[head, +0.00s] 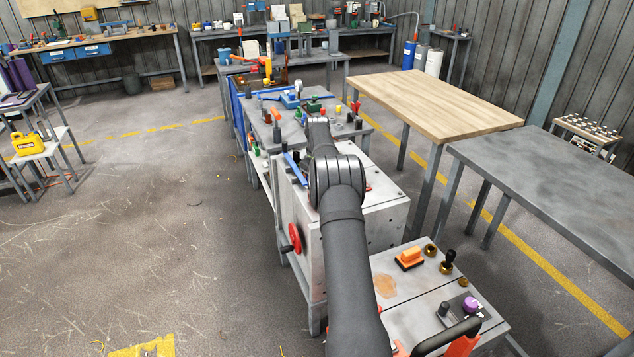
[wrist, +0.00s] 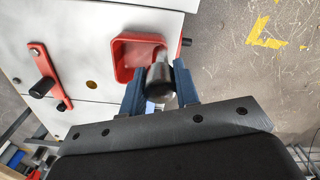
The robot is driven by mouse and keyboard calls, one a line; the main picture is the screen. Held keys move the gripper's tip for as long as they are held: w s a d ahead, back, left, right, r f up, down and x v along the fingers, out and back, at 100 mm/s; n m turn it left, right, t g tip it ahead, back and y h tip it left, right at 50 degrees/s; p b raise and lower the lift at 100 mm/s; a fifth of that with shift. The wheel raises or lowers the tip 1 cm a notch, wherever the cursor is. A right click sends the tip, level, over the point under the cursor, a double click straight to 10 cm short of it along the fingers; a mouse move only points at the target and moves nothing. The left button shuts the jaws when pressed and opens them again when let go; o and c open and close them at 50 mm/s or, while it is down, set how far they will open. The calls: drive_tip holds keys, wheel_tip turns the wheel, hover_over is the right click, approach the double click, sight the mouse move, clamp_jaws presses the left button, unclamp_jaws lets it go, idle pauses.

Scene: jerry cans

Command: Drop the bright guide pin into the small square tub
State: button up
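In the wrist view, a small square red tub (wrist: 129,60) with rounded corners lies on a pale machine top, near its edge. My gripper (wrist: 159,86) has its two blue fingers on either side of a grey metal guide pin (wrist: 160,74). The fingers appear closed on the pin. The pin's far end overlaps the tub's near right corner in the picture; its height above the tub is not clear. In the head view my arm hides the gripper, the pin and the tub.
The pale machine top (wrist: 85,25) carries a red lever (wrist: 42,62) with black knobs. In the head view, a red handwheel (head: 295,238) is on the machine's side. A front bench holds an orange block (head: 409,258) and brass parts. Open floor lies left.

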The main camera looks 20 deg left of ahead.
drive_tip(key=o, duration=0.4)
drive_tip(key=shift+r, duration=0.1)
wheel_tip(320, 180, up, 13)
idle(0.3)
wheel_tip(320, 180, down, 13)
drive_tip(key=shift+r, duration=0.35)
idle(0.5)
